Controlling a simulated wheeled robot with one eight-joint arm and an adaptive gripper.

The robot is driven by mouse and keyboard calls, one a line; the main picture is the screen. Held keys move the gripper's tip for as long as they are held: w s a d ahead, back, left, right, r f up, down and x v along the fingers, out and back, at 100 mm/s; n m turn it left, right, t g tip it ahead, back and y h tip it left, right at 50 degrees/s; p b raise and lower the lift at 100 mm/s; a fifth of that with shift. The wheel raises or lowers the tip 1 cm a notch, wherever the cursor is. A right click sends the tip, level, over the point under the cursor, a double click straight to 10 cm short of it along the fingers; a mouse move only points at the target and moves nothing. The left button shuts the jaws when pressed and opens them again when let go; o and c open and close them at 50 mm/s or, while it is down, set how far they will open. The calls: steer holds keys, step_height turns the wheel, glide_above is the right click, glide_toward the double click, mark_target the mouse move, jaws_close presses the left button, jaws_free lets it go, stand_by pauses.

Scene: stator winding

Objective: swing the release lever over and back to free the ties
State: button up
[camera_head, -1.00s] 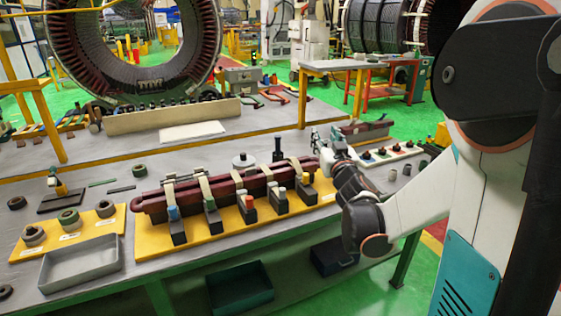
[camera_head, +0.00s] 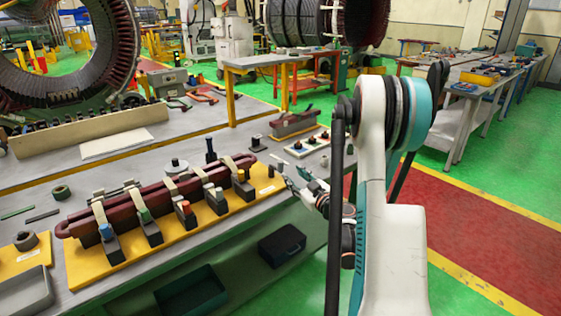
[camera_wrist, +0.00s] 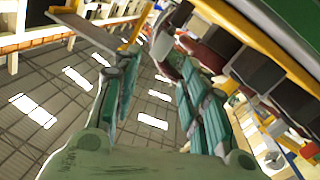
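A long dark-red coil bar (camera_head: 137,211) lies on a yellow board (camera_head: 190,236) on the bench. Several pale ties (camera_head: 131,190) wrap over it. Several dark clamp blocks with coloured tops (camera_head: 189,217) stand along its front. A dark upright post (camera_head: 211,150) stands behind the bar; I cannot tell whether it or another part is the release lever. My gripper (camera_head: 290,178) is off the bar's right end, apart from it. In the wrist view my gripper (camera_wrist: 150,75) has its fingers spread with nothing between them. Tilted dark blocks and red parts fill that view's upper right.
A grey tray (camera_head: 25,295) is at lower left. Dark bins sit on the lower shelf. Open floor (camera_head: 480,220) lies to the right.

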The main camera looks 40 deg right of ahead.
mark_target(282, 165)
steer(key=w, duration=0.3)
steer(key=w+d+b, duration=0.1)
steer(key=w, duration=0.5)
steer(key=shift+d, duration=0.2)
steer(key=shift+w+d+b, duration=0.1)
steer(key=shift+w+b, duration=0.2)
steer(key=shift+w, duration=0.25)
